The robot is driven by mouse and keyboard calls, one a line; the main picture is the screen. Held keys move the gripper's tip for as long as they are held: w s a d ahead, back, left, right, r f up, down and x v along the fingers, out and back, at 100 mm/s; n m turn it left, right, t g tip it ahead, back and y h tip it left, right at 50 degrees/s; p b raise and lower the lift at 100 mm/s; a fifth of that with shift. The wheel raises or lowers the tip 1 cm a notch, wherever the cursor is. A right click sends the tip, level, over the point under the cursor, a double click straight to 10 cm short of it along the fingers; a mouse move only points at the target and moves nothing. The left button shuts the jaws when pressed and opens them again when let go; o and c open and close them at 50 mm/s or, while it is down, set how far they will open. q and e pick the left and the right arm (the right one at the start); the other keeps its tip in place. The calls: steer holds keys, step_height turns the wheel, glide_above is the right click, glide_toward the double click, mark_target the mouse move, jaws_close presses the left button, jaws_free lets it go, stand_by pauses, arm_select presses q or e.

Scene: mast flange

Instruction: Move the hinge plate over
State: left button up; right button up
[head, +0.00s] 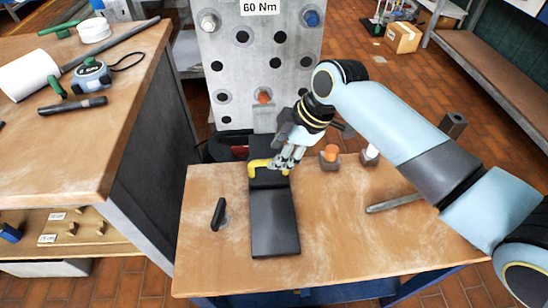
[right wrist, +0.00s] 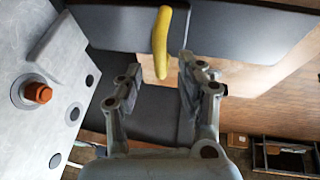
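The dark hinge plate (head: 274,222) lies on the wooden table, its long side running toward the flange panel. A yellow handle (head: 258,164) sticks up near its far part. In the right wrist view the handle (right wrist: 163,40) shows ahead, its lower end near the gap between my fingertips, over the dark plate surface (right wrist: 110,27). My right gripper (head: 285,160) is just to the right of the handle in the head view. In the right wrist view the right gripper (right wrist: 160,75) has its fingers apart, with nothing clamped. My left gripper is not in view.
The upright grey flange panel (head: 262,60) with bolts and holes stands behind the plate. An orange-topped block (head: 330,158) and a grey bar (head: 395,203) are on the right. The table's front right is clear.

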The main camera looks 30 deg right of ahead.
steer(key=shift+x, duration=1.1)
steer(key=shift+w+f, duration=0.1)
steer(key=shift+f, duration=0.2)
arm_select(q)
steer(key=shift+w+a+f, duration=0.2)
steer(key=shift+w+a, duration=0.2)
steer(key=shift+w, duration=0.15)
arm_select(e)
jaws_close()
